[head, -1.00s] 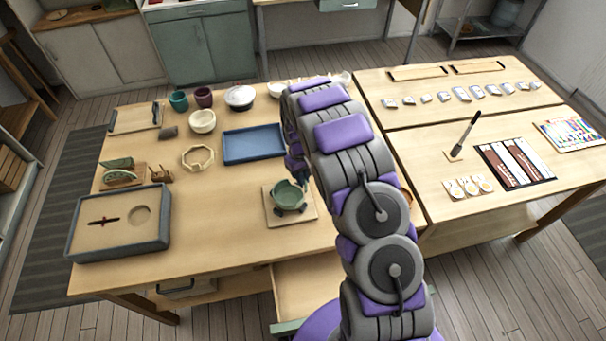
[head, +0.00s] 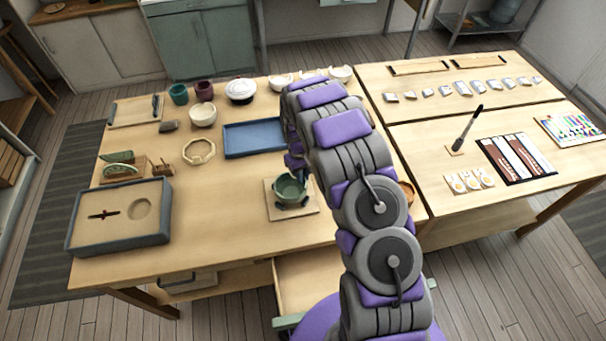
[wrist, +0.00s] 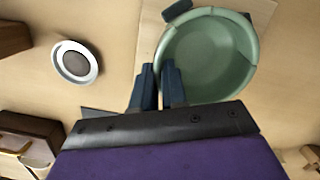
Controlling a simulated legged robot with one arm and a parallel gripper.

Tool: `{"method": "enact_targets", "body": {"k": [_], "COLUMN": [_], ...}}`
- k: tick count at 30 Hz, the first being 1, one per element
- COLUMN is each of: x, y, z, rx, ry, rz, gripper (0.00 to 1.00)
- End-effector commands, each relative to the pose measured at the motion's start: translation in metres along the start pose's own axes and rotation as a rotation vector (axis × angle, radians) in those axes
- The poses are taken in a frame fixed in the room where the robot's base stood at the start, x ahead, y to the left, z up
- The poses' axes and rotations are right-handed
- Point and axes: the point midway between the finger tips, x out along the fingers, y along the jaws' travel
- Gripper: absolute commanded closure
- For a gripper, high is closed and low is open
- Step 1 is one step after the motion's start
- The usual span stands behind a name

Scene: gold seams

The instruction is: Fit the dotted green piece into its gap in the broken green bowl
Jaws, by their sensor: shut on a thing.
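The green bowl (head: 291,188) stands on dark supports on a light wooden board (head: 308,211) near the middle of the table. In the wrist view the bowl (wrist: 210,60) shows from above, its rim looking nearly whole. My gripper (wrist: 158,72) is at its lower left rim, with the two dark fingers close together, shut on what seems to be the green piece. The piece is mostly hidden by the fingers; I see no dots and cannot tell whether it is seated in the gap.
A blue tray (head: 254,138) lies behind the bowl. A wooden octagonal ring (head: 199,152) and a rack with green pieces (head: 122,170) are to the left. A grey-rimmed box (head: 160,228) is at the front left. An open drawer is below the front edge.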

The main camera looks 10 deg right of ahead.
Motion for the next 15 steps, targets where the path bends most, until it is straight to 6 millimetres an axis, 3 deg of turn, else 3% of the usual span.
{"method": "enact_targets", "body": {"k": [15], "x": [-0.0002], "y": [0.0005], "z": [0.0001], "rx": [-0.033], "ry": [0.0], "rz": [0.003], "gripper": [1.0]}}
